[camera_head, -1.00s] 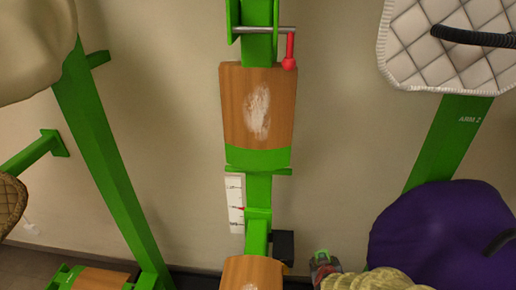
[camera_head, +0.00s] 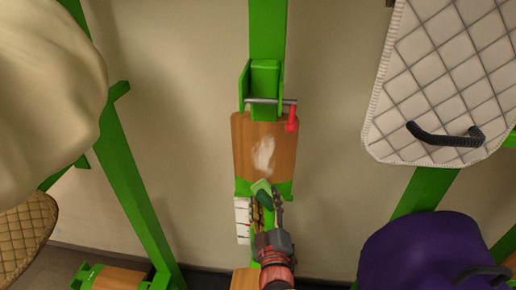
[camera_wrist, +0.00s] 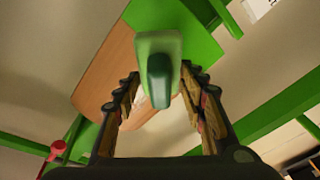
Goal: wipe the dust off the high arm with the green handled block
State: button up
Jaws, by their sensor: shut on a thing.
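The high arm (camera_head: 243,150) is a green post with a brown wooden pad in the middle of the head view. A whitish dust patch (camera_head: 263,155) lies on the pad. My gripper (camera_head: 268,194) is at the pad's lower edge, below the dust. It is shut on the green handled block (camera_head: 260,188). In the wrist view the block (camera_wrist: 158,42) has its dark green handle between my gripper's fingers (camera_wrist: 158,78), with the wooden pad (camera_wrist: 104,62) behind. Whether the block touches the pad is unclear.
A grey pin with a red lever (camera_head: 291,118) crosses the post above the pad. A white quilted saddle pad (camera_head: 425,85) hangs right, a purple cover (camera_head: 415,250) is lower right, and a cream saddle (camera_head: 45,65) is upper left. A white scale (camera_head: 242,220) stands beside the post.

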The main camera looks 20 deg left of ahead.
jog(key=s+r+n+t+y+p, duration=0.1)
jog(key=s+r+p, duration=0.1)
jog(key=r, duration=0.7)
jog(key=s+r+n+y+p, duration=0.1)
jog(key=s+r+y, duration=0.15)
jog(key=r, duration=0.65)
send_over(260, 190)
jog(key=shift+s+d+r+h+p, duration=0.1)
jog(key=shift+r+h+p, duration=0.05)
jog(key=shift+h+p, duration=0.25)
jog(key=shift+w+a+b, duration=0.3)
jog(key=shift+w+b, duration=0.5)
jog(key=shift+w, duration=0.15)
notch_tip(260, 190, down, 4)
jog(key=b, duration=0.4)
jog(key=shift+s+r+b, duration=0.1)
jog(key=shift+r+b, duration=0.1)
jog(key=shift+b, duration=0.1)
notch_tip(260, 190, down, 3)
jog(key=b, duration=0.4)
jog(key=shift+f, duration=0.15)
